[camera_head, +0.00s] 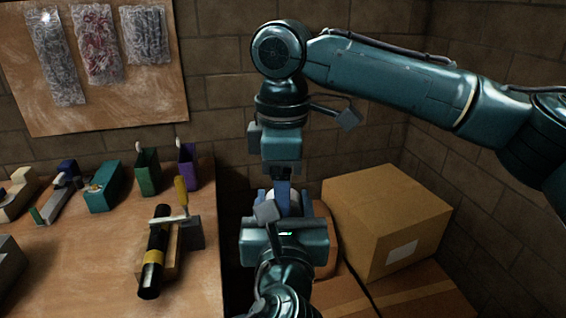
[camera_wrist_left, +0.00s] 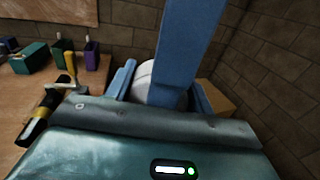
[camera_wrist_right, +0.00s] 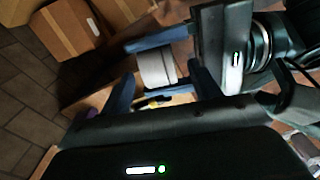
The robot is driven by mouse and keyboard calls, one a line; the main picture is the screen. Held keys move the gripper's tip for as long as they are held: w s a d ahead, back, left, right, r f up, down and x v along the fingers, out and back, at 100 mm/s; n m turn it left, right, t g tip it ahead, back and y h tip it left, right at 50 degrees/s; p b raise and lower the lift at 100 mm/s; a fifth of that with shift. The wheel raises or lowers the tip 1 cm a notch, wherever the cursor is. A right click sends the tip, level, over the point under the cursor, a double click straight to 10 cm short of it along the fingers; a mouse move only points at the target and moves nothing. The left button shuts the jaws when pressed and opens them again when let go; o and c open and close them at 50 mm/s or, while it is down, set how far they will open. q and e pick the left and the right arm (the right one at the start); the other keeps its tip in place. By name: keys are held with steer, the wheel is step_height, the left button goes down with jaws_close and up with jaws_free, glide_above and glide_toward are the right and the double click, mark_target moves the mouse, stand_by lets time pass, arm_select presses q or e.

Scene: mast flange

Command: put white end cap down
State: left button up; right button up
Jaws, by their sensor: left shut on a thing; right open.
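The white end cap (camera_wrist_left: 158,82) is a short round white piece between the blue fingers of my left gripper (camera_head: 284,207), which is shut on it. In the head view the cap (camera_head: 296,204) is mostly hidden by fingers. My right gripper (camera_head: 282,184) hangs down from above, open, with its fingers around the cap on either side. In the right wrist view the cap (camera_wrist_right: 157,68) shows between both grippers' fingers. I cannot tell whether the right fingers touch it. Both grippers are in the air, right of the bench.
The wooden bench (camera_head: 90,270) holds a black tube (camera_head: 152,262) with a yellow band, a clamp (camera_head: 190,225) with a yellow handle, and several bins and tools behind. Cardboard boxes (camera_head: 385,220) stand on the right. Bags hang on a wall board (camera_head: 150,90).

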steer(key=shift+f, duration=0.25)
